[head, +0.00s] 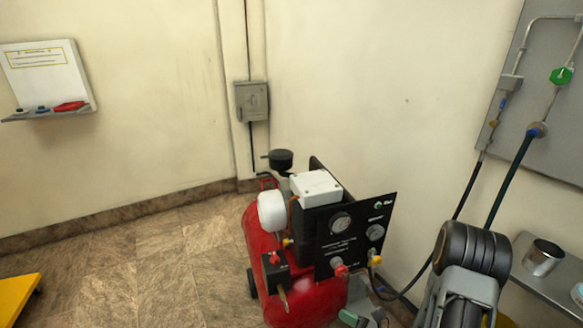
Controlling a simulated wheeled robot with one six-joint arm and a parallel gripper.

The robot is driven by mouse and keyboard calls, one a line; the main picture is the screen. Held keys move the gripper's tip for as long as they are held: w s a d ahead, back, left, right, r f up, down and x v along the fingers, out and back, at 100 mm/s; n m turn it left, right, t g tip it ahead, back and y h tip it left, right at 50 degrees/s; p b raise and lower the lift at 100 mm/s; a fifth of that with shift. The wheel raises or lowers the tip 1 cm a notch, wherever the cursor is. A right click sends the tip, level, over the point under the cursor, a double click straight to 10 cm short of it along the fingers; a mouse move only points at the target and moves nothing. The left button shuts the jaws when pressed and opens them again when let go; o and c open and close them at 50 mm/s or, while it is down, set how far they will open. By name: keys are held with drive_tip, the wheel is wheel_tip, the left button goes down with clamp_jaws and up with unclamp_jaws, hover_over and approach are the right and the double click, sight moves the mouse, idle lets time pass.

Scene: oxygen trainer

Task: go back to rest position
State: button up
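Part of my arm, a grey link with a black ribbed joint, rises at the lower right of the head view, in front of the wall and beside the metal shelf. I cannot make out my gripper or its fingertips in this view. A red compressor (262,240) with a black gauge panel (352,222) stands on the floor left of my arm. A small grey and green piece (360,318) shows at the bottom edge between them; I cannot tell what it is.
A metal shelf (535,281) at right holds a steel cup (543,257). Above it, a grey wall panel (548,90) carries pipes and a green valve knob (561,76); hoses run down. A white board (45,68) hangs at left. The tiled floor at left is mostly clear; a yellow object (17,296) is at its edge.

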drive_tip(key=s+r+n+g+h+p, duration=0.4)
drive_tip(key=s+r+n+g+p, duration=0.35)
drive_tip(key=r+n+g, duration=0.7)
drive_tip(key=w+d+r+n+t+h+p, duration=0.1)
drive_tip(key=r+n+t+h+p, duration=0.3)
drive_tip(key=r, duration=0.9)
drive_tip(key=w+d+r+n+t+h+p, duration=0.1)
drive_tip(key=r+n+t+h+p, duration=0.3)
drive_tip(key=r+n+p, duration=0.4)
wheel_tip(320, 180, up, 6)
drive_tip(key=shift+w+d+r+h+p, duration=0.2)
drive_tip(key=shift+w+d+h+p, duration=0.2)
drive_tip(key=shift+d+h+p, duration=0.25)
drive_tip(key=shift+a, duration=0.1)
